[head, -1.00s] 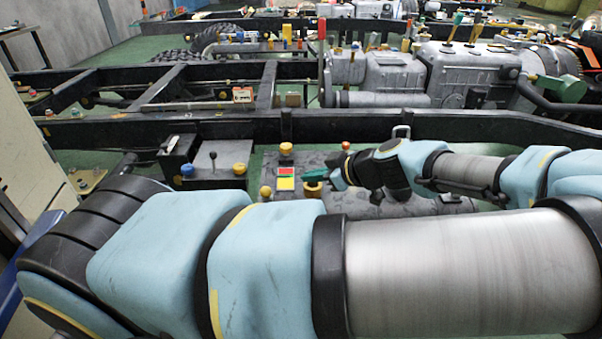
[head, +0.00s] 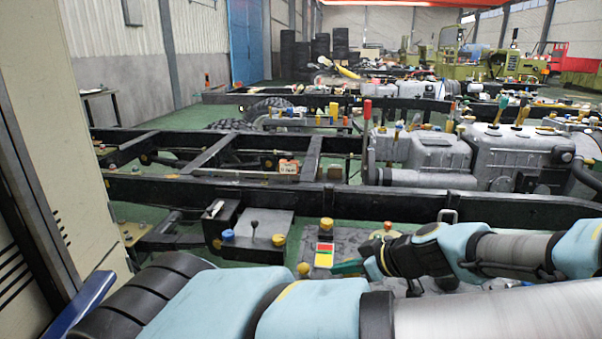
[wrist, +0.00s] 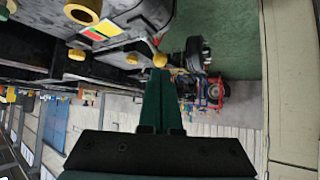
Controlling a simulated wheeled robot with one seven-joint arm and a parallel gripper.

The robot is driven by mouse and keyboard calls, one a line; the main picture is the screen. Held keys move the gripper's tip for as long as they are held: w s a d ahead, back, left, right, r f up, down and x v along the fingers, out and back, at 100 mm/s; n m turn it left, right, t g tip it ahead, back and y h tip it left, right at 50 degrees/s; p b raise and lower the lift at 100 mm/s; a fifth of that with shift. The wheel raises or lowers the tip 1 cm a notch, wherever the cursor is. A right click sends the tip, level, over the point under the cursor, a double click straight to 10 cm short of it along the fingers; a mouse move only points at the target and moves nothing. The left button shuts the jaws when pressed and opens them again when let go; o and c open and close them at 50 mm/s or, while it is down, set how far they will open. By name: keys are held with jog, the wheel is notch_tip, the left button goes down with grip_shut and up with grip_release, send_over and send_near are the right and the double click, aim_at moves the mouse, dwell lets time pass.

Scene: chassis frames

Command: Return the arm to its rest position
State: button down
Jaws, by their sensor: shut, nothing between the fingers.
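My gripper (head: 348,267) shows in the head view at the end of my light-blue and grey arm, low at centre right. It is held by the grey box with the red, green and yellow patch (head: 324,254). In the wrist view my gripper's dark green fingers (wrist: 161,75) lie together, with nothing between them. The arm is bent, with its large near links across the bottom of the head view. I cannot tell whether the fingertips touch the box or a yellow knob (wrist: 160,60) close to them in the wrist view.
A black chassis frame (head: 330,200) runs across behind my arm. A grey engine and gearbox (head: 430,150) sits on it at the right. A grey box with a lever (head: 258,232) stands left of my gripper. A pale cabinet (head: 40,170) stands close at the left. Green floor shows between.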

jog(key=s+a+f+m+g+h+p, duration=0.1)
jog(key=s+a+m+g+h+p, duration=0.15)
jog(key=a+g, duration=0.65)
jog(key=w+a+r+m+t+h+p, duration=0.1)
jog(key=a+r+m, duration=0.3)
jog(key=r, duration=0.4)
jog(key=w+a+r+m+t+h+p, duration=0.1)
jog(key=a+r+m+t+h, duration=0.1)
jog(key=r, duration=0.6)
jog(key=a+m+h, duration=0.1)
jog(key=a+h, duration=0.1)
jog(key=a, duration=0.1)
jog(key=shift+a+r+m, duration=0.15)
jog(key=shift+r+m, duration=0.15)
jog(key=shift+m, duration=0.05)
jog(key=shift+w, duration=0.1)
